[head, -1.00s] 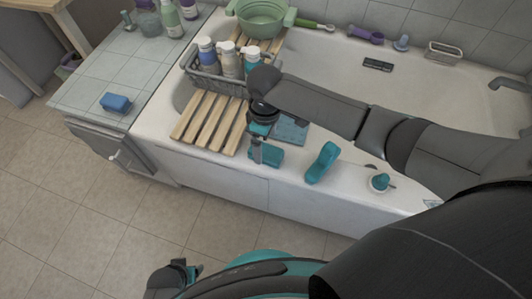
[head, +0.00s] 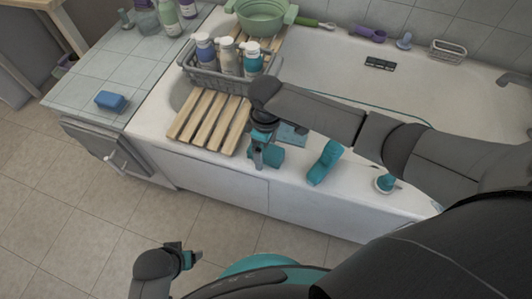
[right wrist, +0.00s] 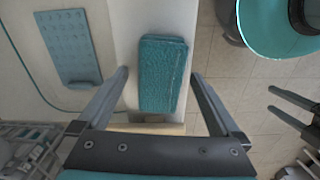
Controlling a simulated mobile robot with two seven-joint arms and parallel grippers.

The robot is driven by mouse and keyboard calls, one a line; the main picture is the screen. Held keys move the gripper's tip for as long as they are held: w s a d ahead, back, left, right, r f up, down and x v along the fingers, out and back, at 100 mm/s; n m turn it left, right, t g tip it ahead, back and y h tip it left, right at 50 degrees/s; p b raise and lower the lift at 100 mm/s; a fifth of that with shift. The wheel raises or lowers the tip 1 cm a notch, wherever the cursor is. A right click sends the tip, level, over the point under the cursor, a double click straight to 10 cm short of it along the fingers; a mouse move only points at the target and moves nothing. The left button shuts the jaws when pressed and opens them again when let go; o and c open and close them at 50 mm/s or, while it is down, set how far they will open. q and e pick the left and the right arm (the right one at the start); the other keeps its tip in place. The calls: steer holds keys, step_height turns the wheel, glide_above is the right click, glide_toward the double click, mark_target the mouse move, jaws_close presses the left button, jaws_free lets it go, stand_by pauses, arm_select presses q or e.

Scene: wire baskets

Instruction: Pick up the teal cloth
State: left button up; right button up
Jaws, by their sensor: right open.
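The teal cloth (head: 268,157), a folded textured block, lies on the tub's front rim in the head view. In the right wrist view the cloth (right wrist: 163,72) lies lengthwise between the finger lines. My right gripper (head: 257,158) is open above it, one finger on each side in the wrist view; I see no clear contact. The head view shows the gripper covering the cloth's left part. My left gripper (head: 194,258) is low over the floor, far from the cloth; its two fingers show apart in the right wrist view (right wrist: 271,99).
A blue-teal mat with bumps (right wrist: 70,48) lies beside the cloth. A wooden slatted rack (head: 209,120) and a basket of bottles (head: 214,80) are left of my right gripper.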

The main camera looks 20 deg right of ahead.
steer(key=shift+c, duration=0.4)
steer(key=c, duration=1.4)
